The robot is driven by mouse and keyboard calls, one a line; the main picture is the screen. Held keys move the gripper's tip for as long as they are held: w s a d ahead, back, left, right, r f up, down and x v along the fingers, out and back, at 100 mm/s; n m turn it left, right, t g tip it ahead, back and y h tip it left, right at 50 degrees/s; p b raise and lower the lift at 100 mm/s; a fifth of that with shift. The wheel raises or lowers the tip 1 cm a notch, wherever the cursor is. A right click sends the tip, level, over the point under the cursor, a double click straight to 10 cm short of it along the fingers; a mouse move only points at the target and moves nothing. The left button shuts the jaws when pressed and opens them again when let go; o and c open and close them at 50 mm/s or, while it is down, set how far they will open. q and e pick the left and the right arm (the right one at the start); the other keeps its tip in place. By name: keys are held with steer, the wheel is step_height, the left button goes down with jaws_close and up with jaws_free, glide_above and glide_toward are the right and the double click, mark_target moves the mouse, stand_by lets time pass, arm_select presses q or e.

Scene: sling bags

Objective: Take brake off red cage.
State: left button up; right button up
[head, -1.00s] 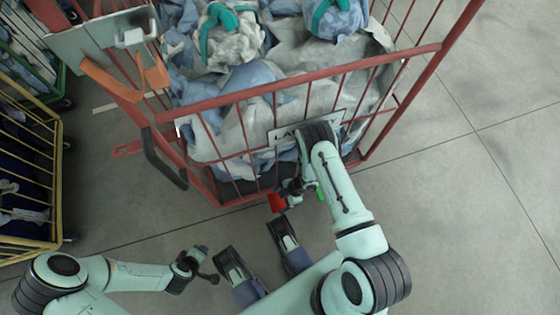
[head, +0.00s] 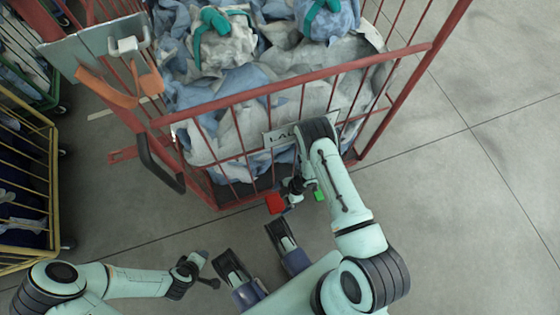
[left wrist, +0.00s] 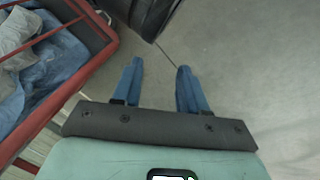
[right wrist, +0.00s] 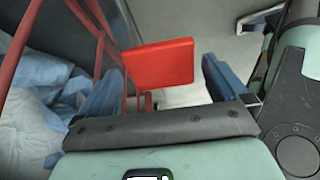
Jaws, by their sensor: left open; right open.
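The red cage (head: 300,92) holds bagged laundry and fills the middle of the head view. At its near lower edge are a red pedal (head: 275,203) and a green pedal (head: 319,195). My right gripper (head: 291,188) is low beside these pedals, partly hidden by its arm. In the right wrist view, the red pedal (right wrist: 158,64) shows between the two parted fingers of my right gripper (right wrist: 157,82); I cannot tell whether they touch it. My left gripper (left wrist: 158,78) is open and empty, near the cage's near left side.
A yellow cage (head: 53,190) stands at the left, with a green cage (head: 50,95) behind it. The floor at the right (head: 480,230) is clear.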

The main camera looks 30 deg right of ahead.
arm_select(q)
steer(key=s+d+r+g+p, duration=0.1)
steer(key=s+d+r+p, duration=0.1)
steer(key=s+r, duration=0.1)
steer(key=shift+s+d+r+h+p, duration=0.15)
steer(key=shift+s+d+h+p, duration=0.2)
steer(key=shift+s, duration=0.45)
arm_select(e)
steer(key=v, duration=1.1)
steer(key=shift+d+r, duration=0.2)
steer(key=shift+r, duration=0.05)
arm_select(q)
steer(key=shift+a, duration=0.15)
